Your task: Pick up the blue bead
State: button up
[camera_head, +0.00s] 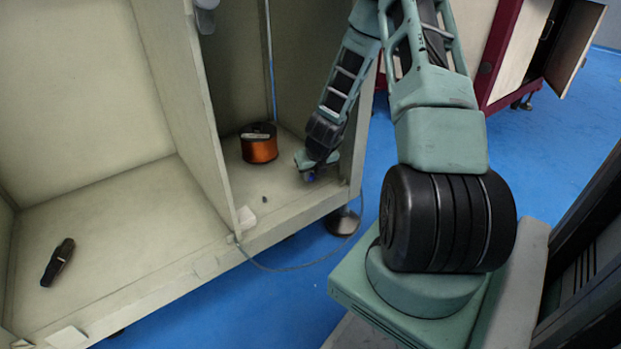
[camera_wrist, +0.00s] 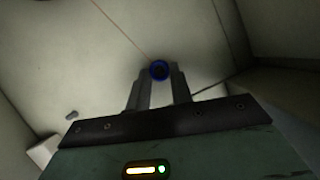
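The blue bead (camera_wrist: 159,70) shows in the wrist view as a small blue ring with a dark centre. It lies between the two fingertips of my gripper (camera_wrist: 161,75). The fingers stand about one bead's width apart, and I cannot tell whether they press on it. In the head view my gripper (camera_head: 310,173) is low in the right-hand compartment, close to its floor and front edge. A blue spot of the bead (camera_head: 309,177) shows at its tip there.
A copper wire spool (camera_head: 259,147) stands behind and left of my gripper. A thin orange wire (camera_wrist: 122,30) runs toward the bead. A small grey piece (camera_head: 264,199) lies on the compartment floor. A partition (camera_head: 205,120) is on the left. A dark object (camera_head: 58,262) lies in the left compartment.

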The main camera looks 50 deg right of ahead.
aim_at(312, 177)
jog(key=shift+c, duration=0.3)
notch_tip(312, 177, up, 10)
jog(key=p, duration=0.6)
